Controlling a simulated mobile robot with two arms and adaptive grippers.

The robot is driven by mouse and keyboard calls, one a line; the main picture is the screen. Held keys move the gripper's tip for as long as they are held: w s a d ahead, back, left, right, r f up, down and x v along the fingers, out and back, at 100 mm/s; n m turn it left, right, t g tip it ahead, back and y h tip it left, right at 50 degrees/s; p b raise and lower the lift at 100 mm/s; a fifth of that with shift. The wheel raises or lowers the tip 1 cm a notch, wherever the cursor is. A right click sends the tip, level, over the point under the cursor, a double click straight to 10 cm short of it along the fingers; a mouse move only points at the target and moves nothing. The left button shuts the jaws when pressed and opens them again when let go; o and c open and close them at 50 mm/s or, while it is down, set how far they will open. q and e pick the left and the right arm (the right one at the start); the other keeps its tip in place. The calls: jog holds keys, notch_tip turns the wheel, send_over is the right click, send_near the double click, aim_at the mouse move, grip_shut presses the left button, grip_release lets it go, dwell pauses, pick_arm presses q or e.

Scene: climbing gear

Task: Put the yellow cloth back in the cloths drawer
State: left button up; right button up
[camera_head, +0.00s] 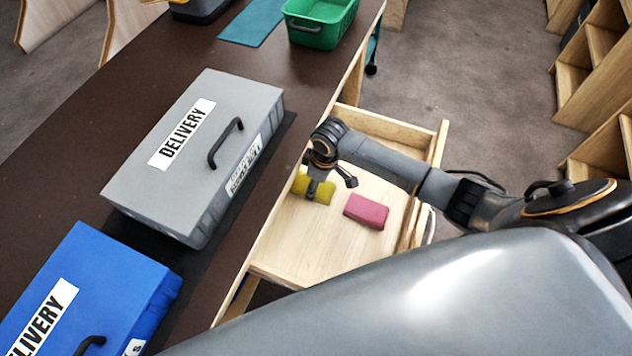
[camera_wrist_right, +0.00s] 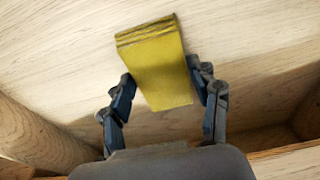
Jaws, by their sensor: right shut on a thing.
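The folded yellow cloth (camera_head: 312,188) is over the floor of the open wooden drawer (camera_head: 295,246), near the table side. My right gripper (camera_head: 322,183) is shut on it. In the right wrist view the yellow cloth (camera_wrist_right: 157,65) sits between the two fingers of my right gripper (camera_wrist_right: 168,88), with pale wood behind it. I cannot tell whether the cloth touches the drawer floor. A folded pink cloth (camera_head: 366,211) lies in the drawer to the right of the yellow one. My left gripper is not in view.
A grey case (camera_head: 190,130) and a blue case (camera_head: 95,290), both labelled DELIVERY, stand on the dark table (camera_head: 130,70). A green bin (camera_head: 320,25) stands at the table's far end. Wooden shelves (camera_head: 595,70) are at the right.

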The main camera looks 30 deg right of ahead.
aim_at(322, 188)
jog(key=o, duration=1.1)
notch_tip(322, 188, up, 12)
jog(key=s+d, duration=0.1)
jog(key=shift+s+p, duration=0.2)
jog(key=shift+p, duration=0.2)
jog(key=shift+d, duration=0.1)
